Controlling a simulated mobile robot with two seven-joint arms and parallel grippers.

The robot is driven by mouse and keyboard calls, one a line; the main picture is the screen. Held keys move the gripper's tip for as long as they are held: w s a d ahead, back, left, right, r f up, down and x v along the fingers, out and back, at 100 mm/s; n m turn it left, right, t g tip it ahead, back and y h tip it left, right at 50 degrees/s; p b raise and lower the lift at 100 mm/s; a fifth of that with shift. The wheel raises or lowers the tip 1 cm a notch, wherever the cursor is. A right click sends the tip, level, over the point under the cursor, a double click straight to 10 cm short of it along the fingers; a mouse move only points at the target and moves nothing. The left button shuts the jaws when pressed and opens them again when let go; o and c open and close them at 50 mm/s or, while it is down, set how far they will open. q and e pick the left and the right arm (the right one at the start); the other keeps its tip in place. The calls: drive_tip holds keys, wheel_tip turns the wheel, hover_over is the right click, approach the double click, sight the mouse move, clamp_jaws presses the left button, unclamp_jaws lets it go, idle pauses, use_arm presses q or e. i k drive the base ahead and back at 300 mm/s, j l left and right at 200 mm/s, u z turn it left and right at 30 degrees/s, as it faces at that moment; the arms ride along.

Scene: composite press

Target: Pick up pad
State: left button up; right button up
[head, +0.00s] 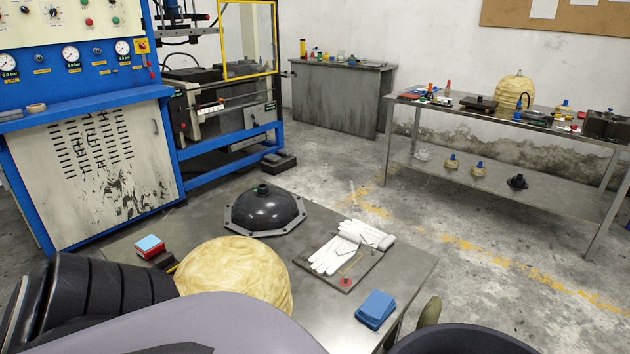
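Two things could be the pad. A blue stack of pads or folded cloths (376,309) lies at the front right corner of the low metal table (405,262). A red block with a light blue top (150,245) lies at the table's left edge, beside a small dark block. I cannot tell which is meant. Parts of my arms fill the bottom of the head view, and neither gripper's fingers show. My arm hides the table's front left part.
A black dome mould (266,212), white gloves (335,253) on a dark plate, and a tan dome (230,268) share the table. A blue press machine (95,130) stands behind left. A cluttered bench (560,130) stands right. Floor right of the table is clear.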

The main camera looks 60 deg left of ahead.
sight(167, 262)
drive_tip(key=k+l, duration=0.3)
drive_tip(key=l+u, duration=0.1)
drive_tip(key=u, duration=0.25)
drive_tip(key=k+u, duration=0.1)
drive_tip(key=u, duration=0.2)
drive_tip(key=l+u, duration=0.1)
drive_tip(key=u, duration=1.85)
drive_tip(key=i+j, duration=1.45)
drive_tip(key=j, duration=0.15)
